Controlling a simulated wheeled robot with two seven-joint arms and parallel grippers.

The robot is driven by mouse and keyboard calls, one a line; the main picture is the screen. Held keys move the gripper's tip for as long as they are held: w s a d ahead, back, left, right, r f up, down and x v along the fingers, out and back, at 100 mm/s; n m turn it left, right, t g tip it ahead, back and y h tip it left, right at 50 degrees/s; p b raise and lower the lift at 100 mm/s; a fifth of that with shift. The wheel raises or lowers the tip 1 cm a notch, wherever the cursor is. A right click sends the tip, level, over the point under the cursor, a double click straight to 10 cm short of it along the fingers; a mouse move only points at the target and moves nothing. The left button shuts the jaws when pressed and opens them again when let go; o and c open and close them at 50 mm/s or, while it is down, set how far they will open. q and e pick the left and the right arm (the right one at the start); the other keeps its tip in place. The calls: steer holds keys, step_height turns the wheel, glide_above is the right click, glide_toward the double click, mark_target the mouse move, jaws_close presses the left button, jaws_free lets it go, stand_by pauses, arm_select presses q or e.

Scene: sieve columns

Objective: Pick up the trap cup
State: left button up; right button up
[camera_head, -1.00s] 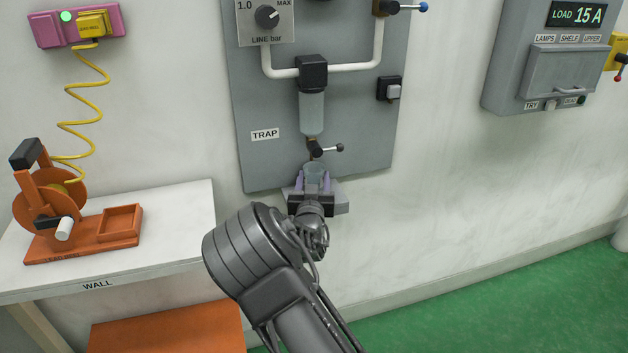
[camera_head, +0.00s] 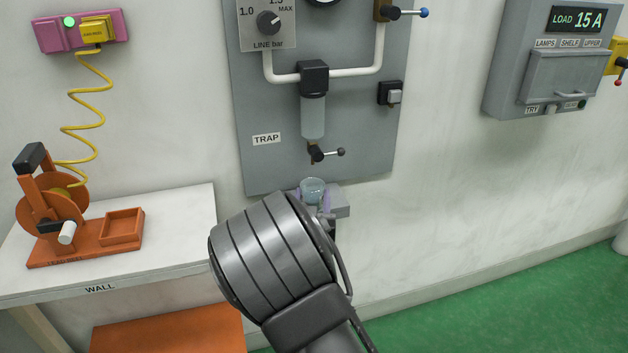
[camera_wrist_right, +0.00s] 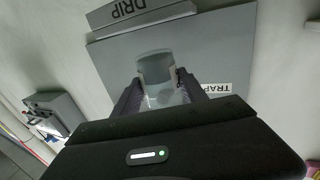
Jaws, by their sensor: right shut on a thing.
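The trap cup (camera_head: 313,187) is a small clear, pale blue cup, seen from above in the head view. It is below and apart from the drain valve (camera_head: 318,153) of the trap. My right gripper (camera_head: 313,196) is shut on the cup, with purple-grey fingers at its sides; my forearm hides most of the hand. In the right wrist view the translucent cup (camera_wrist_right: 156,72) sits between the fingers of the right gripper (camera_wrist_right: 158,92). My left gripper is not in view.
A grey ledge (camera_head: 341,203) juts out behind the hand, below the grey panel (camera_head: 270,170); the wrist view shows a ledge marked DRIP (camera_wrist_right: 135,12). A white table (camera_head: 180,225) with an orange reel stand (camera_head: 75,220) is at left. The green floor at right is clear.

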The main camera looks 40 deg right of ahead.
mark_target(313, 202)
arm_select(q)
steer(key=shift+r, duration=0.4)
arm_select(e)
steer(key=v, duration=0.7)
steer(key=shift+s, duration=0.1)
